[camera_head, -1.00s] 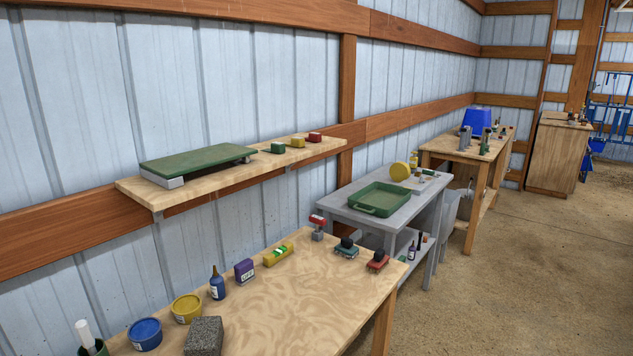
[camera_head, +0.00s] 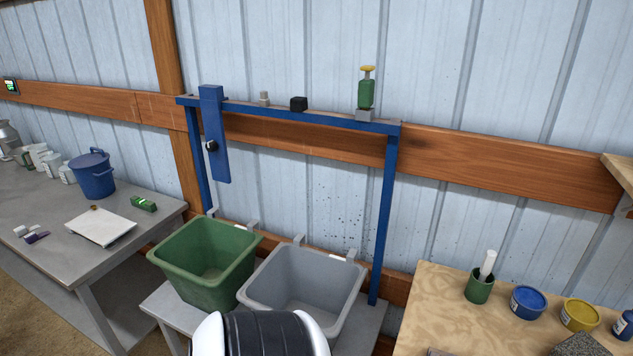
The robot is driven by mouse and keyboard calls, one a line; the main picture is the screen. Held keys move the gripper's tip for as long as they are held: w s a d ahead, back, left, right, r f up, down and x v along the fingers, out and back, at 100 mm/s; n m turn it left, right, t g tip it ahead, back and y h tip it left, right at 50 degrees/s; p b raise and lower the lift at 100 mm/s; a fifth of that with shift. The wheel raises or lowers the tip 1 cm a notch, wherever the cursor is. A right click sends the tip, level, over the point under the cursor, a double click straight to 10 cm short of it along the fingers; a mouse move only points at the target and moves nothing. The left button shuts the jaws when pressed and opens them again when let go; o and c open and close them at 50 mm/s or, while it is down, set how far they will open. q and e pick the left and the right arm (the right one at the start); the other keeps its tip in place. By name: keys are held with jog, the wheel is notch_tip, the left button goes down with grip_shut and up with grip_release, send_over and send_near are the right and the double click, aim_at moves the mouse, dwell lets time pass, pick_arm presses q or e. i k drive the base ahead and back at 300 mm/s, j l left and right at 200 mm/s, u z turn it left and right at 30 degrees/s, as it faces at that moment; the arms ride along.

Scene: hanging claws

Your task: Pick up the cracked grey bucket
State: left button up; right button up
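A grey rectangular tub (camera_head: 338,297) stands on a low grey bench at the lower middle. It is open at the top and looks empty. I cannot make out a crack on the sides that show. A green tub (camera_head: 183,277) of like shape stands just left of it, close to it. A white and black part, seemingly of my own arm, covers part of the front of the grey tub. Neither of my grippers shows in this view.
A blue frame (camera_head: 384,215) rises behind the tubs, with a green pump bottle (camera_head: 366,92) on its top bar. At left, a grey table (camera_head: 60,235) holds a blue bucket (camera_head: 93,178). At right, a wooden table (camera_head: 450,305) holds several cans.

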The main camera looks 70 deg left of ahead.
aim_at(326, 286)
jog(key=u, duration=2.4)
